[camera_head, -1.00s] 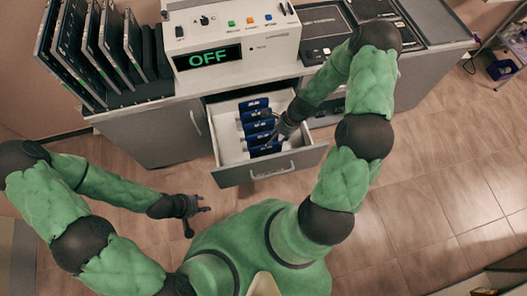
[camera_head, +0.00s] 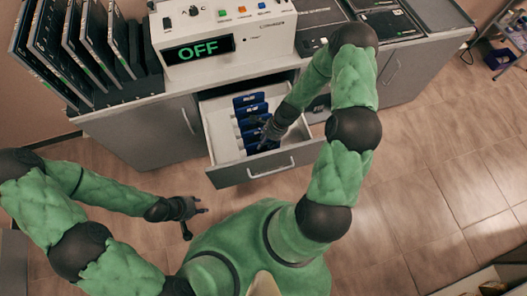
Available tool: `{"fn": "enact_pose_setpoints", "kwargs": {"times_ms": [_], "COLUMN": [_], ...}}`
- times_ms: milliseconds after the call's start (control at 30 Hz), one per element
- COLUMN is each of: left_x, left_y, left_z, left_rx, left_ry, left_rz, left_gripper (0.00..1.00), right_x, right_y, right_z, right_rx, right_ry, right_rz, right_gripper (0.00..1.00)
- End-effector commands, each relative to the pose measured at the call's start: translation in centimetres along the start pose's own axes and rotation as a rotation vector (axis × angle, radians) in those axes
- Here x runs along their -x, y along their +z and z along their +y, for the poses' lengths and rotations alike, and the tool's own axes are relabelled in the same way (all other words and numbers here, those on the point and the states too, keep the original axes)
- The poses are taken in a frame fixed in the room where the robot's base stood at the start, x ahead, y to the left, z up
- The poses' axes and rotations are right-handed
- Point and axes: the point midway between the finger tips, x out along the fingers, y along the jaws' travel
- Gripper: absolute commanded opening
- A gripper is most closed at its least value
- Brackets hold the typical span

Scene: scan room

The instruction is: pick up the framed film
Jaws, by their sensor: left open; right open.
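Several blue pieces with pale labels (camera_head: 250,99) lie in a row in the open drawer (camera_head: 220,137). I cannot tell whether one of them is the framed film. My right gripper (camera_head: 261,130) is open above the row, its fingers spread over the middle pieces and partly hiding them. Whether it touches any is unclear. My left gripper (camera_head: 196,214) is open and empty, low over the floor in front of the drawer. Several dark framed panels (camera_head: 86,45) stand on edge in a rack at the upper left of the counter, away from both grippers.
A white device (camera_head: 265,38) with a green "OFF" display stands on the counter (camera_head: 150,93) behind the drawer. Dark flat panels (camera_head: 385,22) lie at the right of the counter. The drawer front with its handle (camera_head: 270,170) juts out.

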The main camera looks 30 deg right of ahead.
Motion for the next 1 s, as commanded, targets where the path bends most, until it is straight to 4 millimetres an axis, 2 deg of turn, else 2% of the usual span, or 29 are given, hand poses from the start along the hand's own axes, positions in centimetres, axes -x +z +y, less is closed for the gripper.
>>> {"fn": "enact_pose_setpoints", "kwargs": {"times_ms": [100, 333, 1000], "left_x": [-1.5, -2.9, -3.0], "left_y": [-0.1, -0.1, -0.1], "left_z": [-0.5, -1.0, -1.1], "left_rx": [0.000, 0.000, 0.000], "left_ry": [0.000, 0.000, 0.000], "left_rz": [0.000, 0.000, 0.000], "left_gripper": [0.43, 0.43, 0.43], "right_x": [-2.0, -4.2, -4.6], "right_y": [0.0, 0.1, 0.1], "right_z": [0.3, 0.4, 0.4], "right_rx": [0.002, 0.000, 0.001], "right_ry": [0.003, 0.002, 0.002], "right_rz": [-0.001, -0.001, 0.000], "right_gripper": [0.45, 0.45, 0.45]}}
